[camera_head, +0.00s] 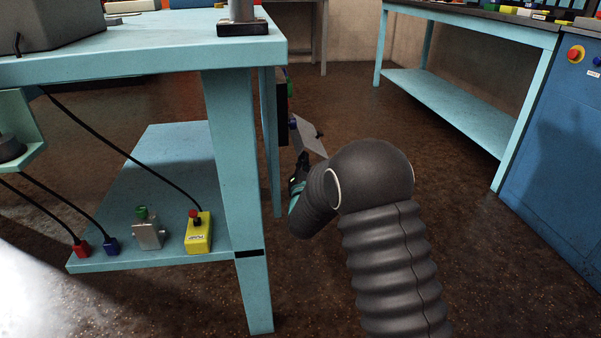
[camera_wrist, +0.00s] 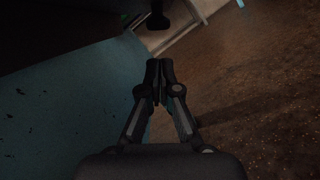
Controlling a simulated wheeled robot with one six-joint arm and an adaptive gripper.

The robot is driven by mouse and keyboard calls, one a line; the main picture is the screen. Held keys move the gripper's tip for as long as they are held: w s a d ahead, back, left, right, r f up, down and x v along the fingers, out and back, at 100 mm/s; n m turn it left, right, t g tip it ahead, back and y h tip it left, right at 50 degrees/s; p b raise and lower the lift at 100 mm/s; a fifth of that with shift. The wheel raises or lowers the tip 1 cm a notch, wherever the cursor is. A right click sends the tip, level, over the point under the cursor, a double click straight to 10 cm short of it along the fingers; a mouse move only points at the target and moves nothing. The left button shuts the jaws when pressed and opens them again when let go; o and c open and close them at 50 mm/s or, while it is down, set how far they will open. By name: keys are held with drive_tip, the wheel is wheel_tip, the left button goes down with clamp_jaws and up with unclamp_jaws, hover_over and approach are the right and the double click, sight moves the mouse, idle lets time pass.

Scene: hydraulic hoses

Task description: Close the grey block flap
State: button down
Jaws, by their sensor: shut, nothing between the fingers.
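In the head view a flat grey plate (camera_head: 310,137), which looks like the flap, stands out at a tilt from the dark block (camera_head: 282,100) on the right side of the near bench. My gripper (camera_head: 298,182) is just below and to the left of the plate, partly hidden by my arm. Any contact with the plate cannot be made out. In the wrist view my gripper (camera_wrist: 158,75) has its fingers together with nothing between them. A dark shape shows beyond the fingertips in that view; the flap is not clearly recognisable there.
The near bench's leg (camera_head: 238,190) stands left of my arm. Its lower shelf (camera_head: 170,262) holds a yellow pump box (camera_head: 198,232) and a small grey block with a green knob (camera_head: 149,232). Another bench (camera_head: 450,108) and a blue cabinet (camera_head: 558,150) stand right. Open floor lies between.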

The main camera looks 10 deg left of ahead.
sight(309, 135)
drive_tip(key=shift+w+d+r, duration=0.1)
drive_tip(key=shift+d+r, duration=0.65)
drive_tip(key=shift+r, duration=0.35)
